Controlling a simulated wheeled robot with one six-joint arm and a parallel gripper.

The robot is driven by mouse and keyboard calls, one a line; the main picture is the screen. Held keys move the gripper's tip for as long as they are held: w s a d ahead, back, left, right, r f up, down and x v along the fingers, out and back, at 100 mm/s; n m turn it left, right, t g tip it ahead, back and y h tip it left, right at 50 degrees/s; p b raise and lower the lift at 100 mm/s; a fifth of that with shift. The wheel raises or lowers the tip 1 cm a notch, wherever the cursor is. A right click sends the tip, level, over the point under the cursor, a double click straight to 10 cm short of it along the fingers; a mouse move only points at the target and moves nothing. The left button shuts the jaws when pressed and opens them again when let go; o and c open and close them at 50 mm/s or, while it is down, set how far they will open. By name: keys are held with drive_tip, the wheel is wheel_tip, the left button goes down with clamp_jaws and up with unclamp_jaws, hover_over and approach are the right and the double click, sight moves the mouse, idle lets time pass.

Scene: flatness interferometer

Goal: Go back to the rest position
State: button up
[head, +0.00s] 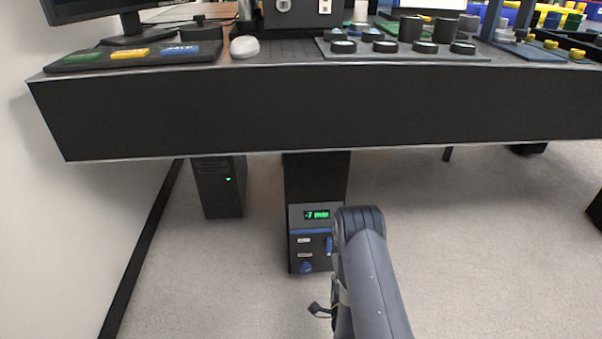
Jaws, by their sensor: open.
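My arm (372,270) rises from the bottom edge of the head view, right of centre, in front of the bench's lower front. My gripper (318,310) shows only as a small dark part at the arm's lower left. It is open, and I see nothing held in it. The rest of it is hidden behind my arm link. It is low over the floor, apart from the bench top.
A control column (315,235) and a black computer (218,187) stand below. The right floor (490,250) is clear.

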sight(330, 249)
drive_tip(key=w+b, duration=0.2)
drive_tip(key=w, duration=0.6)
drive_tip(key=shift+w+b, duration=0.3)
drive_tip(key=shift+w, duration=0.1)
drive_tip(key=shift+n, duration=0.3)
drive_tip(key=shift+s, duration=0.15)
